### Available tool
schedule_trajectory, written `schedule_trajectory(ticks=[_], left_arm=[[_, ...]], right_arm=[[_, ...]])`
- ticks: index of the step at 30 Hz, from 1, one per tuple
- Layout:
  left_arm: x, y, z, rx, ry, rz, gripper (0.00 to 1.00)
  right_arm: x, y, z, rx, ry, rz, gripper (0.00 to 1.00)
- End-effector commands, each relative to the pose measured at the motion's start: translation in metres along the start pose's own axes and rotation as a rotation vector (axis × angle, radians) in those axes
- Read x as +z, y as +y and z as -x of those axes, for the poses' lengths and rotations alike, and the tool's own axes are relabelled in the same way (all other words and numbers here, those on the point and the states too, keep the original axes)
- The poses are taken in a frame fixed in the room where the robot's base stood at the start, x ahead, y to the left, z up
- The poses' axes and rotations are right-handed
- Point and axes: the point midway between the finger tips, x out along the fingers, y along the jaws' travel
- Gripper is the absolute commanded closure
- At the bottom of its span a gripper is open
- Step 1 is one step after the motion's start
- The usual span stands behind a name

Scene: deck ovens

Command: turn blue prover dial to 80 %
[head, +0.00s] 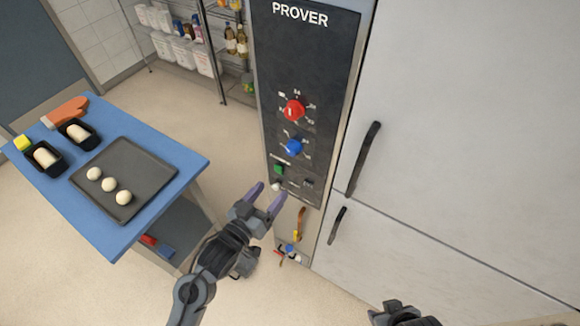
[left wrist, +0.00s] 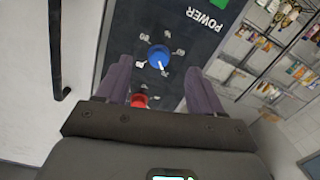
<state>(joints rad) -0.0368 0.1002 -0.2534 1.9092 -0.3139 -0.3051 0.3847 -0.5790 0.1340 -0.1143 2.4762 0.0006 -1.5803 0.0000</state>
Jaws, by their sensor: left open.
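The blue dial (head: 294,148) is on the dark prover panel (head: 303,50), below the red dial (head: 293,109). Small scale marks surround it, too small to read surely. My left gripper (head: 267,195) is open and empty, below and left of the blue dial in the head view. In the left wrist view, which shows the panel upside down, the blue dial (left wrist: 159,57) lies ahead between the open fingers, apart from them. Its white pointer mark points to the lower right there. The red dial (left wrist: 139,100) is partly hidden by my gripper. My right gripper (head: 402,314) shows only partly at the bottom edge.
A green power switch (head: 279,170) sits below the blue dial. White doors with dark handles (head: 364,158) stand right of the panel. A blue table (head: 185,162) with a dough tray (head: 150,165) is at left. Shelving (head: 180,55) stands behind; open floor lies between.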

Motion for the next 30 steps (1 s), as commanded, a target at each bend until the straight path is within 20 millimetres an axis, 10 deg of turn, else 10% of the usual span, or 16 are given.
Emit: schedule_trajectory(ticks=[9,30], left_arm=[[-0.032,-0.003,-0.029,0.013,0.068,-0.041,0.33],[-0.037,-0.002,-0.119,0.012,0.066,-0.041,0.33]], right_arm=[[0.002,-0.009,-0.010,-0.022,0.007,-0.012,0.57],[-0.001,-0.003,0.003,-0.008,0.005,0.000,0.57]])
